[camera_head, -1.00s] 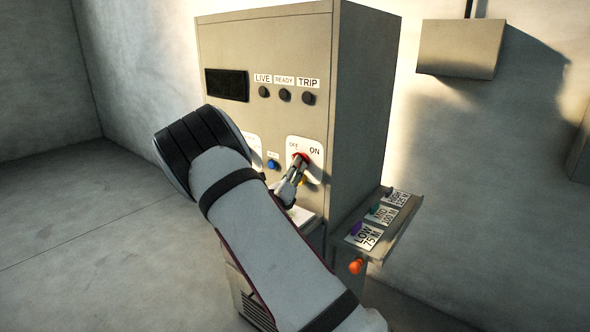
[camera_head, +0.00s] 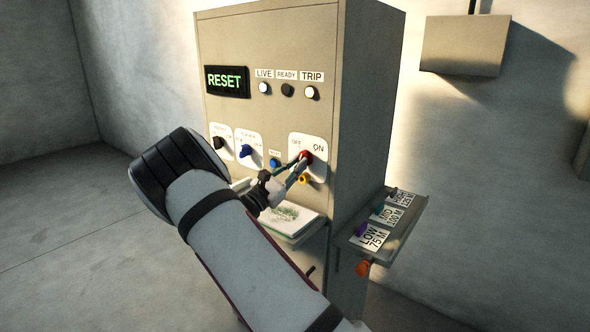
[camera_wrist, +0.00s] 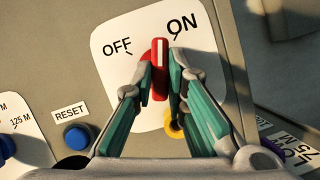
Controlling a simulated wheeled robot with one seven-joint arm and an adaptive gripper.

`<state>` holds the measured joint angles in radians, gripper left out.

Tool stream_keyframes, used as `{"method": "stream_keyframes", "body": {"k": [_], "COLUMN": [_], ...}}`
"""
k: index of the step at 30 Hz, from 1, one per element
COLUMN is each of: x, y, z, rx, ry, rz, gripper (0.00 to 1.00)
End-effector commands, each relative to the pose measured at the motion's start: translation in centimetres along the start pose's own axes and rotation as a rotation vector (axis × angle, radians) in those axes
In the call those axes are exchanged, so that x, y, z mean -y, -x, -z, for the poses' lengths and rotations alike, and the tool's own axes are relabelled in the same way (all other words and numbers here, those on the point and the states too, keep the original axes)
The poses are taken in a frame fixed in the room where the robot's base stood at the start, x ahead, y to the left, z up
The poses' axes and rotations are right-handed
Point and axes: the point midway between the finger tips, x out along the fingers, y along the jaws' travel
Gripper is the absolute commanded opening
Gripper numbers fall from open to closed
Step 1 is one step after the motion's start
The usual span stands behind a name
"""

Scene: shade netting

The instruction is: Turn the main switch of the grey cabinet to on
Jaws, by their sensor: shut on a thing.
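The grey cabinet (camera_head: 265,120) faces me. Its main switch (camera_head: 306,157) is a red knob with a white stripe on a white OFF/ON plate (camera_wrist: 108,50). The switch also shows in the wrist view (camera_wrist: 160,70). Its stripe points up in the wrist view, between the OFF and ON marks and closer to ON. My gripper (camera_wrist: 159,82) is shut on the red knob, one finger on each side. It also shows at the knob in the head view (camera_head: 298,166). The display (camera_head: 227,81) reads RESET in green; the LIVE lamp (camera_head: 265,87) and TRIP lamp (camera_head: 312,92) are lit white.
A blue RESET button (camera_wrist: 76,136) is left of the plate, and a yellow part (camera_wrist: 174,127) sits just below the knob. Two more knobs (camera_head: 219,143) (camera_head: 245,151) are further left. A shelf with labelled plugs (camera_head: 385,220) juts out on the right.

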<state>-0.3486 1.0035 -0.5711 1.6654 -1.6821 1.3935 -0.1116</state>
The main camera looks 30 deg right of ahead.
Motion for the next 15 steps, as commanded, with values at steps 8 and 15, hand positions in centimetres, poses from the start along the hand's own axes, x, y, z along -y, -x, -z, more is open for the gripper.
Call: {"method": "stream_keyframes", "body": {"k": [8, 15], "x": [-0.36, -0.43], "y": [0.07, 0.05], "z": [0.06, 0.02], "rx": [-0.002, -0.002], "ry": [-0.221, -0.353], "rz": [0.09, 0.146], "gripper": [0.0, 0.0]}}
